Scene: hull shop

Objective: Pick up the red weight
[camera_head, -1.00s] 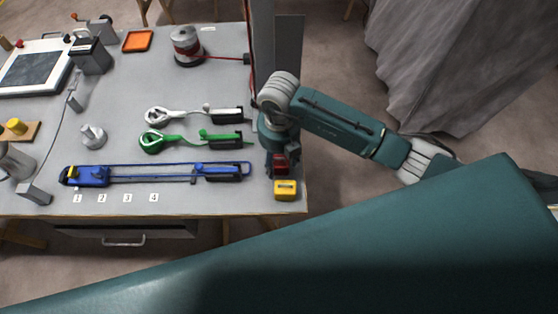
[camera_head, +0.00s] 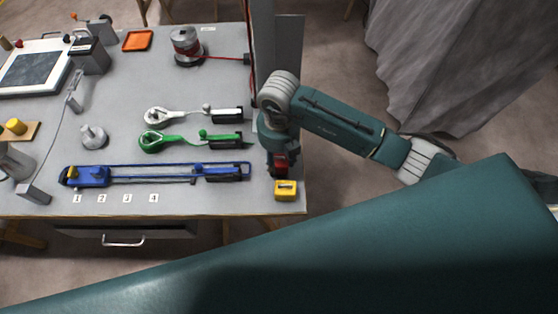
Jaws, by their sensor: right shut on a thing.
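The red weight (camera_head: 281,160) is at the right end of the table, just behind a yellow weight (camera_head: 286,190). My right gripper (camera_head: 280,170) points down over it and is shut on it; the fingers and arm hide much of the weight. I cannot tell whether it touches the table. My left gripper is not in view; a large teal part of my own body fills the lower right.
Left of the gripper lie a blue clamp-like tool (camera_head: 150,174), a green tool (camera_head: 195,140) and a white tool (camera_head: 190,115). A grey upright post (camera_head: 262,50) stands behind. The table's right edge is close. Numbered labels (camera_head: 127,198) lie near the front.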

